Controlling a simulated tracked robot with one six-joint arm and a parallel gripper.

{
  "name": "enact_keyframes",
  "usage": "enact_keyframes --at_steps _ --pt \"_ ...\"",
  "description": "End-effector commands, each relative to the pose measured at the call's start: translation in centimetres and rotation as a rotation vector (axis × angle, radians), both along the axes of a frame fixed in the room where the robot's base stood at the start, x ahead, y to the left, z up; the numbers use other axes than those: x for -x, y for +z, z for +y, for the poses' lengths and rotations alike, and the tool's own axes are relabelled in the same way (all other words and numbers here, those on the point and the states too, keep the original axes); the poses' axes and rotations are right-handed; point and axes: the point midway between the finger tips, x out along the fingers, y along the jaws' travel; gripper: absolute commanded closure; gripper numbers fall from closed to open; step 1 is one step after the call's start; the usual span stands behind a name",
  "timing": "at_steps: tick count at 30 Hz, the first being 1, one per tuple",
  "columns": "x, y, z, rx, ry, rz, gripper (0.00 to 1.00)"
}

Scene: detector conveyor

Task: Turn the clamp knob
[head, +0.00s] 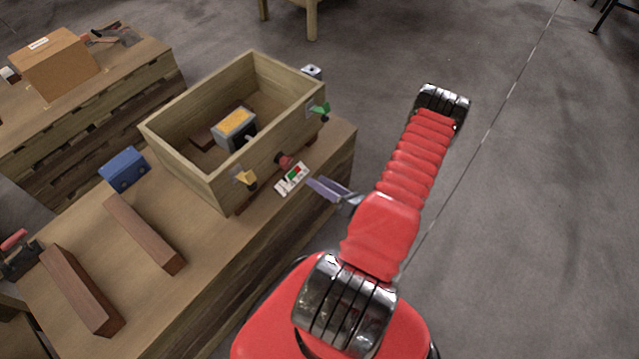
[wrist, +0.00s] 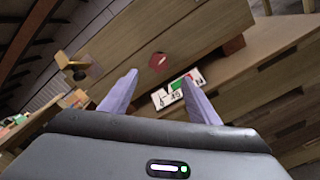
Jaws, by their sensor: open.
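A wooden box (head: 180,165) stands on the bench. Its front wall carries a red knob (head: 284,161), a yellow fitting (head: 245,180) and a green fitting (head: 318,110). Which of these is the clamp knob I cannot tell. A white card (head: 292,180) with red and green marks is just below the red knob. My gripper (head: 318,184) is open and empty, in front of the card and apart from the wall. In the wrist view, the red knob (wrist: 158,62) is beyond and roughly between my fingertips (wrist: 162,76); the yellow fitting (wrist: 77,70) is left.
Inside the box is a grey device with a yellow top (head: 235,122). A blue block (head: 123,168) and two brown bars (head: 145,233) (head: 82,290) lie on the bench to the left. A second bench holds a cardboard box (head: 58,65). Open floor lies to the right.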

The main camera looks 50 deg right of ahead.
Motion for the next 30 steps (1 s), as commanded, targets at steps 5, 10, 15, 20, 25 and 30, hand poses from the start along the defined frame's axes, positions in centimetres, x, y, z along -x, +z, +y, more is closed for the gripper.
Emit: enact_keyframes --at_steps 5,10,15,20,25,30 --pt "0.0 0.0 0.0 0.000 0.000 0.000 0.44" --pt "0.7 -0.2 -0.2 0.012 -0.014 0.001 0.44" --pt "1.1 -0.4 -0.1 0.162 -0.013 -0.004 0.44" --pt "1.3 -0.5 0.2 0.375 -0.007 -0.010 0.44" --pt "1.4 -0.5 0.4 0.561 0.001 -0.018 0.44" --pt "1.4 -0.5 0.4 0.632 0.002 -0.020 0.44"
